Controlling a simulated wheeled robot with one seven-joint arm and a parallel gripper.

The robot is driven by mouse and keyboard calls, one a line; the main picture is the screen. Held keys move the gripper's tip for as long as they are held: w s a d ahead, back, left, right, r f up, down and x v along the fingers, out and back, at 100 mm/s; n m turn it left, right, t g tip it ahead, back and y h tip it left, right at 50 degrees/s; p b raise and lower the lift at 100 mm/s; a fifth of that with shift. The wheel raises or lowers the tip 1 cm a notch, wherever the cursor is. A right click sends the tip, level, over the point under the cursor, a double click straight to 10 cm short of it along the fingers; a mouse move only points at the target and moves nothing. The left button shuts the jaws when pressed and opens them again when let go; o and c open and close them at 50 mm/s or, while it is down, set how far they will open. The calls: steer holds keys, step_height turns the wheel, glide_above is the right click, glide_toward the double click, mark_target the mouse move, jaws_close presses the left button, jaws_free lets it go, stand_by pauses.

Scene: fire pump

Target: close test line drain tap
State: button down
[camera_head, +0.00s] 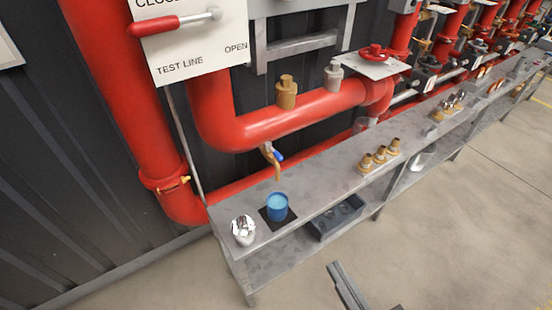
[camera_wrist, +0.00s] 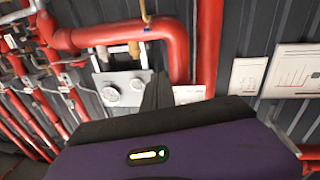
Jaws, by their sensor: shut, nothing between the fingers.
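The drain tap (camera_head: 270,152) hangs under the red test line pipe (camera_head: 290,122) in the head view. It has a brass body, a spout pointing down and a small blue handle (camera_head: 279,156) sticking out to the right, across the spout. A blue cup (camera_head: 277,208) stands on a black mat below the spout. The wrist view looks upside down; the tap (camera_wrist: 147,18) shows at its top with a blue spot on it. My gripper (camera_wrist: 157,78) is shut and empty there, well apart from the tap. Whether liquid runs is too small to tell.
A grey bench (camera_head: 325,185) runs below the pipe with a shiny metal cup (camera_head: 243,230) and brass fittings (camera_head: 380,153). A TEST LINE sign (camera_head: 195,45) with a red lever (camera_head: 155,25) hangs above. Open floor (camera_head: 450,220) lies in front. A gauge panel (camera_wrist: 122,88) shows in the wrist view.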

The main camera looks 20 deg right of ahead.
steer(key=w+a+r+n+p, duration=0.1)
steer(key=w+a+r+n, duration=0.15)
steer(key=w, duration=0.75)
steer(key=w+a+r+n+p, duration=0.1)
steer(key=w+n, duration=0.3)
steer(key=w, duration=0.6)
steer(key=shift+w+d+f+n+g+h, duration=0.2)
steer(key=shift+w+f+n+g, duration=0.25)
steer(key=shift+w+f+n, duration=0.55)
steer(key=shift+w+d+f+n+g+h, duration=0.1)
steer(key=shift+w+d+f+n+g, duration=0.3)
steer(key=shift+w+f+n, duration=0.55)
steer(key=shift+a+f+m, duration=0.1)
steer(key=shift+f+m, duration=0.15)
steer(key=shift+m, duration=0.05)
glide_toward(275, 152)
steer(key=w+a+r, duration=0.2)
steer(key=w+a, duration=0.3)
steer(key=shift+w+d+f+p, duration=0.15)
steer(key=shift+d+f+p, duration=0.2)
steer(key=shift+d+f, duration=0.4)
steer(key=shift+w+d+f+p, duration=0.15)
steer(key=shift+d+f+p, duration=0.3)
steer(key=shift+d, duration=0.5)
